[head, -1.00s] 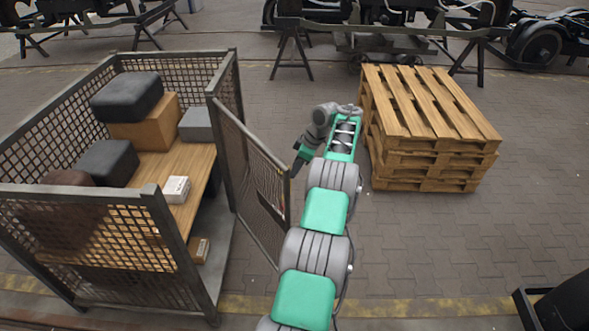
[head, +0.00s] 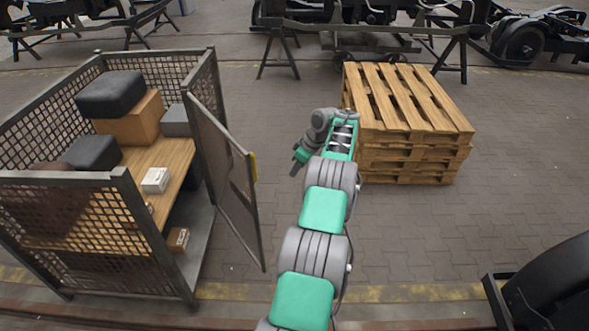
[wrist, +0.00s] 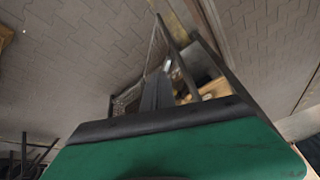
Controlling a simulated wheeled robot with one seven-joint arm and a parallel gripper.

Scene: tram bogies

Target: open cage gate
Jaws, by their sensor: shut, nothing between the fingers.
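The mesh cage (head: 122,180) stands at the left in the head view, with its gate (head: 222,175) swung outward from the frame on its right side. The opening shows a wooden shelf behind the gate. A yellow handle (head: 253,167) sits on the gate's free edge. My gripper (head: 296,169) is right of the gate, apart from it by a clear gap, pointing down and left. It is small here, shut and empty. In the wrist view, part of the cage (wrist: 229,87) shows beyond the green casing, and dark gripper fingers (wrist: 157,92) appear to be together.
Dark cases, a cardboard box (head: 130,118) and a white box (head: 155,180) lie on the cage's shelf; a small carton (head: 178,239) is below. Stacked wooden pallets (head: 410,125) stand close right of my arm. Bogies on trestles line the back.

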